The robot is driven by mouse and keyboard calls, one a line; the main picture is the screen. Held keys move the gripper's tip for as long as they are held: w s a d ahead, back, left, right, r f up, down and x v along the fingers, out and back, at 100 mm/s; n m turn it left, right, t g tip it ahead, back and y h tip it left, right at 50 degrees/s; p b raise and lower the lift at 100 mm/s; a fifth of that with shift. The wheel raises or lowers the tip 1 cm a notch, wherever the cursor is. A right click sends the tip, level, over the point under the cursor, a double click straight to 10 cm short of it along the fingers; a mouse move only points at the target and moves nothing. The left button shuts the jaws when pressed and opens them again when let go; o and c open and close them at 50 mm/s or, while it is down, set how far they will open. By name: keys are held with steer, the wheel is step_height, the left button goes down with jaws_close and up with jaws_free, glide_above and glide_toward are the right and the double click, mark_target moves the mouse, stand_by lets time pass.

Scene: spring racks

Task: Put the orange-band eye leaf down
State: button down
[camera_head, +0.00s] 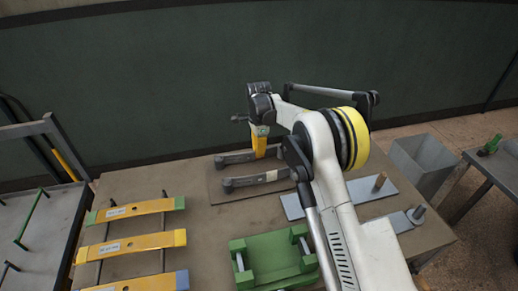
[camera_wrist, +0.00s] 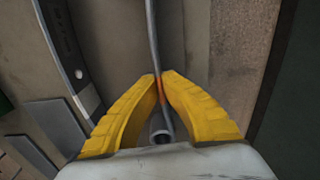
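My gripper (camera_head: 259,145) points down over the brown board (camera_head: 222,192) at the table's far side. Its yellow fingers (camera_wrist: 158,80) are closed around a thin dark-grey leaf (camera_wrist: 152,35), seen nearly edge-on in the wrist view. An orange patch shows on it between the fingertips, and a round eye end lies between the fingers. In the head view this orange-band eye leaf (camera_head: 236,158) lies at or just above the board; I cannot tell whether it touches. A second dark eye leaf (camera_head: 246,182) with a white label lies nearer, and also shows in the wrist view (camera_wrist: 66,45).
Several yellow leaves (camera_head: 130,244) lie on bars at the table's left. A green fixture (camera_head: 272,262) stands in front. Grey plates with upright pins (camera_head: 360,191) lie right, beyond them a grey bin (camera_head: 424,165). A dark wall rises behind the table.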

steer(key=shift+r, duration=0.15)
steer(key=c, duration=1.6)
jaws_free()
